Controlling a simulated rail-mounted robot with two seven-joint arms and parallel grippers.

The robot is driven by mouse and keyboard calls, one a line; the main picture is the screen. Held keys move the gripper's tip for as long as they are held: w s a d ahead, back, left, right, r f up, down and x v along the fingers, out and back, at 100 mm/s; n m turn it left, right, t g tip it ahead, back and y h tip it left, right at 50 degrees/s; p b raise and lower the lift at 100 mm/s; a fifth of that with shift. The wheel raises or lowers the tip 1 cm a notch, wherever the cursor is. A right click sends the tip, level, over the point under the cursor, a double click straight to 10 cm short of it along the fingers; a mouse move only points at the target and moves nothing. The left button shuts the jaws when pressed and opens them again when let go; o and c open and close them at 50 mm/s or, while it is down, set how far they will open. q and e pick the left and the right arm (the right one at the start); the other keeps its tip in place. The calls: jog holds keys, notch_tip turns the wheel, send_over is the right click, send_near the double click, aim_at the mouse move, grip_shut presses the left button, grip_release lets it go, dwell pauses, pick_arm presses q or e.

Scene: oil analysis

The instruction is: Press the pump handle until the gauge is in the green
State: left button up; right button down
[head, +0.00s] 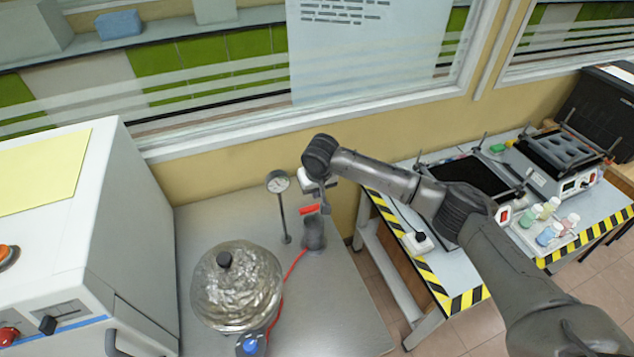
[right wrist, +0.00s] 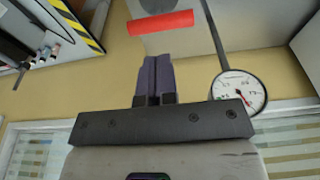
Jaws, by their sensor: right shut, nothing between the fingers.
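The red pump handle (head: 309,210) sits above the dark pump body (head: 314,234) on the grey bench. My right gripper (head: 325,207) is close beside the handle, with nothing held. In the right wrist view its fingers (right wrist: 154,62) are shut together, and the red handle (right wrist: 160,22) lies just beyond their tips, with a gap between them in the picture. The round gauge (head: 278,182) stands on a thin post left of the pump. My left gripper is not in view.
A lumpy metal-covered vessel (head: 237,286) stands left of the pump, and a red hose (head: 294,264) runs from the pump towards it. A big white machine (head: 60,220) fills the left. A striped-edge table (head: 470,299) with instruments and bottles is at right. The front right bench is clear.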

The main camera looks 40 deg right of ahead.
send_over(316, 210)
jog(key=f, duration=0.5)
jog(key=shift+a+f, duration=0.15)
jog(key=shift+a, duration=0.05)
jog(key=shift+w+d+f, duration=0.1)
jog(key=shift+w+f, duration=0.15)
jog(key=shift+f, duration=0.65)
notch_tip(316, 210, down, 4)
jog(key=shift+s+r, duration=0.1)
jog(key=shift+r, duration=0.05)
jog(key=shift+d, duration=0.1)
jog(key=r+p, duration=0.1)
jog(key=p, duration=0.1)
jog(key=r+p, duration=0.3)
jog(key=p, duration=0.1)
jog(key=shift+s+a+r, duration=0.25)
jog(key=shift+s+r, duration=0.05)
jog(key=shift+s, duration=0.05)
notch_tip(316, 210, up, 10)
jog(key=s, duration=0.1)
jog(key=shift+s+a+f+b, duration=0.15)
jog(key=shift+s+a+b, duration=0.15)
jog(key=shift+b, duration=0.15)
